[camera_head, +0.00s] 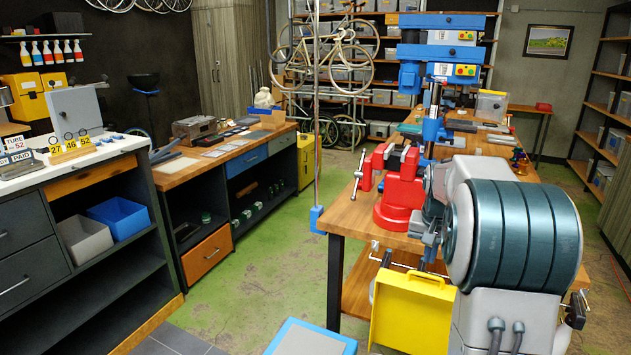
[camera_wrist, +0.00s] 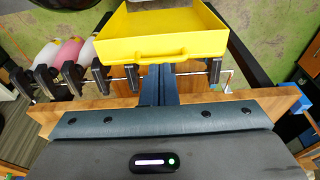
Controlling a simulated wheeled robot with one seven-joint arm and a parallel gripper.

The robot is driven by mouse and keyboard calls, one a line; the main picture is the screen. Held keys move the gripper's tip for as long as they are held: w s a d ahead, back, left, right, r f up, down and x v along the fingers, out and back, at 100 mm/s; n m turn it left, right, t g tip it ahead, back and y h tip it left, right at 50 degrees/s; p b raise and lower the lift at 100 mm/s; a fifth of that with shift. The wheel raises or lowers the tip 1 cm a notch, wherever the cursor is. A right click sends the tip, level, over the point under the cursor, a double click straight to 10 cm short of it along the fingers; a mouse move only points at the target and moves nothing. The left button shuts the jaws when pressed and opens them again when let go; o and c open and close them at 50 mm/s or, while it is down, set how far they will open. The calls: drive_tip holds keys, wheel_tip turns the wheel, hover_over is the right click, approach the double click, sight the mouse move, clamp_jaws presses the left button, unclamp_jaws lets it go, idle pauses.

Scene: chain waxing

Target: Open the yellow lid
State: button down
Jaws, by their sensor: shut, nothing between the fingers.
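The yellow lid (camera_head: 408,313) shows in the head view below the front edge of the wooden workbench. It looks like a shallow yellow tray with raised rims and a handle on its top edge. In the wrist view the yellow lid (camera_wrist: 160,33) fills the top middle, its handle facing my gripper. My gripper (camera_wrist: 159,68) has its two dark fingers together, with nothing between them. The fingertips appear close to the handle's edge; I cannot tell whether they touch it. In the head view my arm hides much of the gripper.
Clamps or rods with black handles (camera_wrist: 72,75) line the bench edge beside the fingers. Pink and white rolls (camera_wrist: 65,50) lie at left. In the head view, a red vise (camera_head: 396,190) stands on the workbench (camera_head: 345,215). Green floor (camera_head: 270,265) is open at left.

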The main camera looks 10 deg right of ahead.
drive_tip(key=s+a+r+n+y, duration=0.1)
drive_tip(key=s+a+n, duration=0.3)
drive_tip(key=s+a, duration=1.3)
drive_tip(key=s, duration=0.3)
drive_tip(key=shift+s+r+n+t, duration=0.3)
drive_tip(key=shift+n+t, duration=0.1)
drive_tip(key=c, duration=1.8)
unclamp_jaws()
drive_tip(key=shift+n, duration=0.7)
drive_tip(key=s+f, duration=0.1)
drive_tip(key=s, duration=0.1)
drive_tip(key=s+a, duration=0.1)
drive_tip(key=s, duration=0.1)
drive_tip(key=s+a+f, duration=0.1)
drive_tip(key=s, duration=0.1)
drive_tip(key=shift+s+a+f, duration=0.2)
drive_tip(key=shift+s+f, duration=0.1)
drive_tip(key=shift+f, duration=0.05)
drive_tip(key=o, duration=0.3)
drive_tip(key=shift+s+f, duration=0.1)
